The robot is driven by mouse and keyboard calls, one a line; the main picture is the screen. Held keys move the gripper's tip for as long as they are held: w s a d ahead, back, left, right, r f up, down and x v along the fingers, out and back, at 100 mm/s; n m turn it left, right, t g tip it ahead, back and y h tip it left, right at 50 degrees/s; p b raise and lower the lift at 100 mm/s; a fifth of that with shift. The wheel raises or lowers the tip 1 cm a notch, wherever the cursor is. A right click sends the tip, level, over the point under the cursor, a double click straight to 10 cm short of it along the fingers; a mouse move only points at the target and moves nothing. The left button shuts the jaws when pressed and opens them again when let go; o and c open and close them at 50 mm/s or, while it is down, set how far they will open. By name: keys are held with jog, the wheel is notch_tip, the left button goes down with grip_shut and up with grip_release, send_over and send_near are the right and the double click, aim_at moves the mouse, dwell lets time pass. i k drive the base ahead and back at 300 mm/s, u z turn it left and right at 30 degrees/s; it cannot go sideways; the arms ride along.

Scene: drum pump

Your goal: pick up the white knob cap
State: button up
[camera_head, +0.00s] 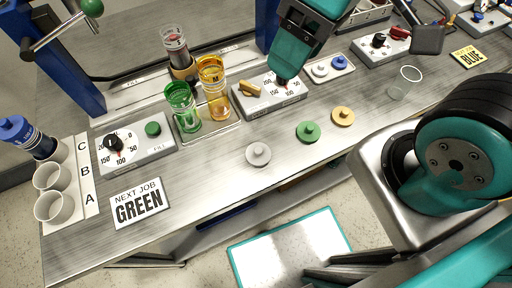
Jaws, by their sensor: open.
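A white to light grey knob cap (258,154) stands alone on the bench near its front edge. A second pale cap (320,70) sits on a small white plate at the back. I cannot tell which is the task's cap. My gripper (283,80) hangs down from the top, its teal body in front of the middle dial box. It is open, and I see nothing held in it. Its fingers are hard to make out against the box. It is behind and right of the loose pale cap and left of the plate.
A blue cap (340,62) shares the plate. Green (183,108) and amber (213,88) glasses stand on a tray. A clear cup (404,83) is farther right. Bench around the loose pale cap is clear.

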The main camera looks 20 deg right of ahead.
aim_at(258, 155)
jog(key=z, duration=2.85)
jog(key=k, duration=1.2)
jog(key=u, duration=1.3)
